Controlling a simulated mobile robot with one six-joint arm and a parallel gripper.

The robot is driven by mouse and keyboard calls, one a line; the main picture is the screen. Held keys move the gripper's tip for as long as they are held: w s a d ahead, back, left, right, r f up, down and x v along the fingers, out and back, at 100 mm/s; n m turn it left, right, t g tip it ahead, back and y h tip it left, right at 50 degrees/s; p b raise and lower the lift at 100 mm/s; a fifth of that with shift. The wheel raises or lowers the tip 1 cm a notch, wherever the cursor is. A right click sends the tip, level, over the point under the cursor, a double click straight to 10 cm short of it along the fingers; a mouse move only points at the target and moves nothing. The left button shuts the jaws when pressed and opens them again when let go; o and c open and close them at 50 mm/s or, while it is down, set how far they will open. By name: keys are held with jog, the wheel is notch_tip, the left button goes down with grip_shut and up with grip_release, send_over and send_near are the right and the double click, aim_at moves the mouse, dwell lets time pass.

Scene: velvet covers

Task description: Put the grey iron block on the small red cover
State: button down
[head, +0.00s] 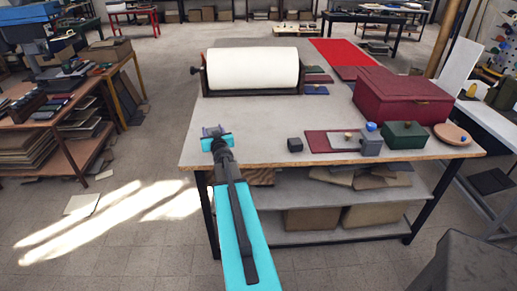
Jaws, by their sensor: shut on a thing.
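My gripper (213,132) is at the end of my turquoise arm, over the left front part of the table. It is shut on a small blue-grey thing, mostly hidden by the jaws; I cannot tell if this is the iron block. A dark grey block (295,145) sits near the front edge, right of my gripper. A lighter grey block (371,148) stands further right, beside a dark red cover (317,142) with a pale piece on it. A large bright red cover (345,49) lies at the back.
The white roll (252,69) on its stand fills the table's back left. A big dark red box (400,98), a green box (404,135) and a round brown dish (452,134) crowd the right. The table (255,120) is bare in the middle.

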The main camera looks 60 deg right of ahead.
jog(key=s+d+r+m+g+h+p, duration=0.2)
jog(key=s+d+p, duration=0.1)
jog(key=s+d, duration=1)
jog(key=shift+s+d+m+g+h, duration=0.3)
jog(key=shift+s+m+g+h, duration=0.1)
jog(key=shift+s, duration=0.55)
jog(key=b, duration=0.3)
send_over(258, 144)
jog(key=shift+w+d+f, duration=0.1)
jog(key=shift+f, duration=2.4)
jog(key=shift+f+b, duration=0.45)
jog(key=shift+f, duration=1.8)
jog(key=shift+f, duration=0.15)
jog(key=c, duration=0.9)
grip_release()
jog(key=shift+f, duration=0.1)
